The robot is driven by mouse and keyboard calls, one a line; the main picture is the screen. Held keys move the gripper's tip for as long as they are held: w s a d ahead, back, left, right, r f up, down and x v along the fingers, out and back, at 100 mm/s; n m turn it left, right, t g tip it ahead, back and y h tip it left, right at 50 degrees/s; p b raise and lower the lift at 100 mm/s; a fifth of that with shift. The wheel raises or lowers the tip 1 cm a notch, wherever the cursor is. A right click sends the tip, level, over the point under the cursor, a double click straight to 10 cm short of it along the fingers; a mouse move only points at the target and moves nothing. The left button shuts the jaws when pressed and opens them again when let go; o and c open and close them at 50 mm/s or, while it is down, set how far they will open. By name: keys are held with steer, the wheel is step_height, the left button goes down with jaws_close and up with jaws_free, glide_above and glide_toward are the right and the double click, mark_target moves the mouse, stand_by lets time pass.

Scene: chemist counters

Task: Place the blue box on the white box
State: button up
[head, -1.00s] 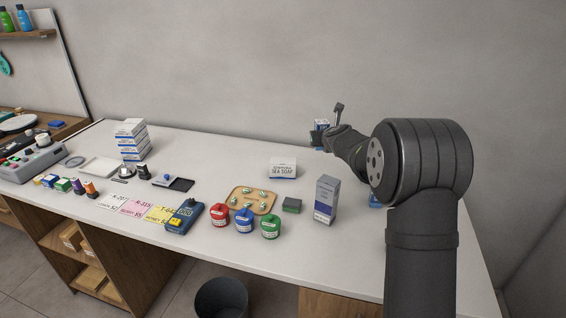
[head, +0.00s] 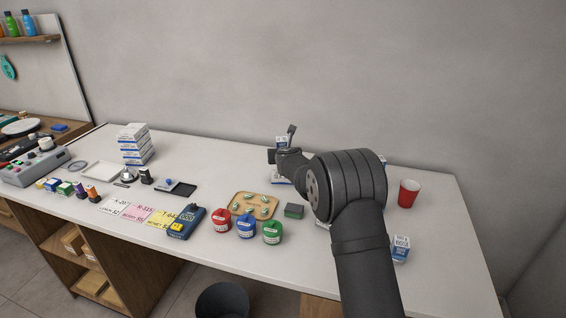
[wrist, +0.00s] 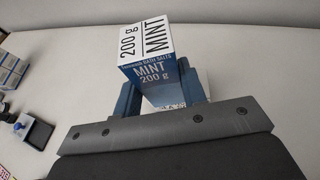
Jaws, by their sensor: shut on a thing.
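The blue box, with a white label panel reading MINT 200 g, is held between my fingers in the wrist view (wrist: 152,72). In the head view the blue box (head: 282,141) shows small above my gripper (head: 281,156), which is shut on it. The white box (head: 277,180) lies on the counter at the back, just below my gripper and mostly hidden by my arm. A white printed surface (wrist: 172,105) shows under the blue box between my fingers in the wrist view. I cannot tell whether the two boxes touch.
A wooden tray (head: 236,209) and a green-grey block (head: 294,211) lie in front of the white box. A red cup (head: 409,194) and a white-and-blue box (head: 400,248) stand right of my arm. A stack of boxes (head: 135,146) stands back left.

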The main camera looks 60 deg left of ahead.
steer(key=shift+d+f, duration=0.1)
steer(key=shift+f, duration=1.7)
steer(key=o, duration=1.2)
steer(key=shift+f, duration=0.1)
steer(key=v, duration=1.2)
